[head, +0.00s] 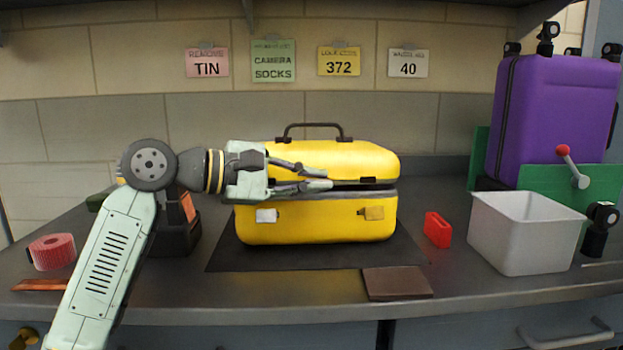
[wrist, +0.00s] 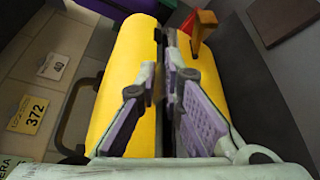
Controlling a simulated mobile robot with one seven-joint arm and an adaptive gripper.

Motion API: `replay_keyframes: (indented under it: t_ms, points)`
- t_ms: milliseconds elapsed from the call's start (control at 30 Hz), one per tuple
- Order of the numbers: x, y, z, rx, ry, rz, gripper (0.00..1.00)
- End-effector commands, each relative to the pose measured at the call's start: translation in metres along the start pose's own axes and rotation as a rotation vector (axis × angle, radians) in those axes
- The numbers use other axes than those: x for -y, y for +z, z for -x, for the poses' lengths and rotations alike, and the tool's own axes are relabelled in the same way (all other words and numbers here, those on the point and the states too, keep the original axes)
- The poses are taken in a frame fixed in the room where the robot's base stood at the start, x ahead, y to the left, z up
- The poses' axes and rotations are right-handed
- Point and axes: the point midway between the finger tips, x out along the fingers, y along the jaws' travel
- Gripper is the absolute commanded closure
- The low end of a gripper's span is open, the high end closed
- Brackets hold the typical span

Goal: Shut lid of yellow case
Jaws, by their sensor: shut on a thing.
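The yellow case (head: 318,224) stands upright on a dark mat. Its lid (head: 335,155), with a dark handle on top, is lowered close to the base, and a thin dark gap shows along the front. My gripper (head: 330,179) reaches in from the left at the front edge of the lid, its jaws closed on that edge. In the wrist view my gripper (wrist: 163,78) has its fingers close together at the seam, with the lid (wrist: 120,75) at left and the base (wrist: 206,75) at right. A pale latch (head: 267,215) and a tan latch (head: 371,213) show on the front.
A brown pad (head: 398,283) lies at the front edge. A red box (head: 437,229), a grey bin (head: 525,245) and a purple suitcase (head: 548,110) are to the right. A pink roll (head: 52,251) and a dark holder (head: 175,238) are at left. Bare counter shows in front.

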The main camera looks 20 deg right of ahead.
Motion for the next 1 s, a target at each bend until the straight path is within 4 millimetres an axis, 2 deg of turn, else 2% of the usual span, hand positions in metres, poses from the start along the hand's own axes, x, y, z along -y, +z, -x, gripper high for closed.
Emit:
replay_keyframes:
  t_ms: [333, 667, 833, 1000]
  points:
    - [0.0, -0.003, 0.001, -0.006, 0.003, 0.004, 0.72]
    - [-0.001, -0.003, 0.004, -0.006, 0.004, 0.004, 0.72]
    - [-0.001, -0.003, 0.025, -0.007, 0.006, 0.003, 0.72]
    - [-0.001, -0.002, 0.061, -0.005, 0.005, 0.003, 0.72]
